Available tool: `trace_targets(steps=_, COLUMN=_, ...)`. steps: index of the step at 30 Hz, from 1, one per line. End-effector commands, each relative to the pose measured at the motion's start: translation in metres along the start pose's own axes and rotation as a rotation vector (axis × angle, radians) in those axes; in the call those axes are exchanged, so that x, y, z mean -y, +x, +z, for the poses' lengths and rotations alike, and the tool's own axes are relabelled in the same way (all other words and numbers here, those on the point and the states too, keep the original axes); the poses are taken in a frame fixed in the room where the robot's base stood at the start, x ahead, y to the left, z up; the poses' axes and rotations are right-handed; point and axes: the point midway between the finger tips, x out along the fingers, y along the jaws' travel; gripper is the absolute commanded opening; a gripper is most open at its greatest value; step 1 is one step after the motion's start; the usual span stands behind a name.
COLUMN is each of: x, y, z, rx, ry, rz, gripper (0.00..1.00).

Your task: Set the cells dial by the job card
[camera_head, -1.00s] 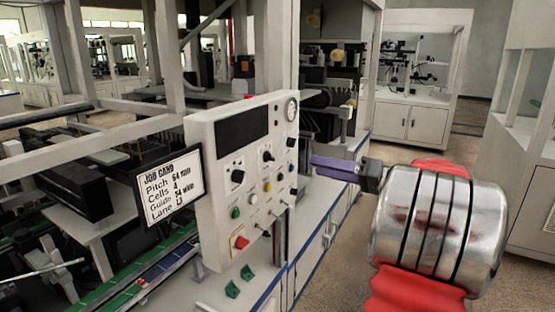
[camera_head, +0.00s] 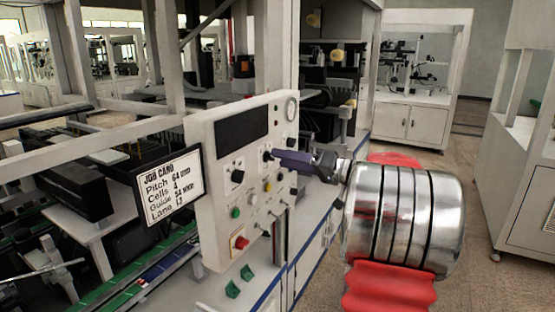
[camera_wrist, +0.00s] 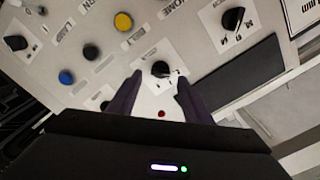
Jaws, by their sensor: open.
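The job card (camera_head: 168,186) hangs left of the white control panel (camera_head: 225,180) and reads Pitch 64 mm, Cells 4, a Guide line and a Lane line that are harder to read. The panel carries several black dials. My gripper (camera_head: 275,156) is at the panel's upper right part, in front of a black dial (camera_wrist: 161,69). In the wrist view my open fingers (camera_wrist: 159,80) point at this dial, one on either side. Its label is too small to read, so I cannot tell if it is the cells dial. Contact is not clear.
Another black dial (camera_head: 238,176) sits to the left. A yellow button (camera_wrist: 123,21), a blue button (camera_wrist: 67,77) and a dark dial (camera_wrist: 233,18) are near. A red stop button (camera_head: 240,243) is low on the panel.

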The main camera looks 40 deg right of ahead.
Motion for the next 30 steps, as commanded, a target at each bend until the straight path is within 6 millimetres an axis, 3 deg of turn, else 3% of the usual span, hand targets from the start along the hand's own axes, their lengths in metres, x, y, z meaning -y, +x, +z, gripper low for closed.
trace_targets(steps=6, x=0.0, y=0.023, z=0.0, rx=0.001, ry=0.0, rz=0.0, gripper=0.45)
trace_targets(steps=17, x=0.0, y=0.026, z=0.0, rx=0.0, ry=0.0, rz=0.001, gripper=0.45)
trace_targets(steps=30, x=-0.001, y=0.026, z=0.0, rx=0.0, ry=0.0, rz=0.001, gripper=0.14)
